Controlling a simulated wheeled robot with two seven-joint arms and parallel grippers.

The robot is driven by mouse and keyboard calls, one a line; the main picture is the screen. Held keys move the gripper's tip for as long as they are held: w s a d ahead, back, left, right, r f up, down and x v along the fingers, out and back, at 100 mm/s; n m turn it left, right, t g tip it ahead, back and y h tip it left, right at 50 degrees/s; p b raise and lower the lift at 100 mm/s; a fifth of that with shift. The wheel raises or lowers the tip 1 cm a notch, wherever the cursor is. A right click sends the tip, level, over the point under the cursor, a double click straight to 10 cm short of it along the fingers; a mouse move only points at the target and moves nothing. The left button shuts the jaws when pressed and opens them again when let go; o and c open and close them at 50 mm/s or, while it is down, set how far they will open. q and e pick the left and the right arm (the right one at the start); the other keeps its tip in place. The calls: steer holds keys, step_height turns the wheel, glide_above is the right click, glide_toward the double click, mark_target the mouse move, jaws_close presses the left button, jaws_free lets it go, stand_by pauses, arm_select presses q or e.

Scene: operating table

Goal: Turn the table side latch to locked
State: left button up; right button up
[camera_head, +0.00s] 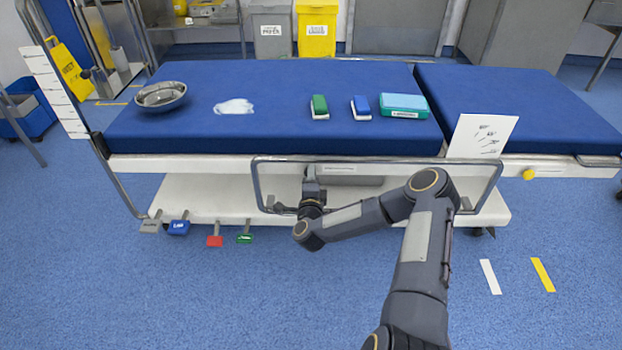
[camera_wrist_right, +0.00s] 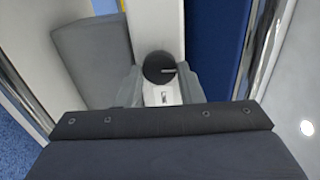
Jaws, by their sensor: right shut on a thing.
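The operating table (camera_head: 250,140) has a blue padded top and a white side frame. My right gripper (camera_head: 312,187) is at the table's near side, within the span of the metal side rail (camera_head: 262,185). In the right wrist view, a round black knob with a light pointer line, the side latch (camera_wrist_right: 159,66), sits between my two grey fingers. The fingers are shut on it. A small white plate with a dark mark (camera_wrist_right: 161,95) is just below the knob. In the head view my gripper hides the latch. My left gripper is not in view.
A metal bowl (camera_head: 160,97), a white cloth (camera_head: 233,106), a green block (camera_head: 319,107), a blue block (camera_head: 361,108) and a teal box (camera_head: 404,105) lie on the tabletop. Several foot pedals (camera_head: 214,241) stick out at the lower left. A printed card (camera_head: 481,136) stands at right.

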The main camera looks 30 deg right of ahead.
steer(key=o, duration=1)
steer(key=shift+c, duration=0.2)
steer(key=p+v, duration=0.2)
steer(key=v, duration=0.5)
steer(key=shift+s+a, duration=0.2)
steer(key=shift+s, duration=0.15)
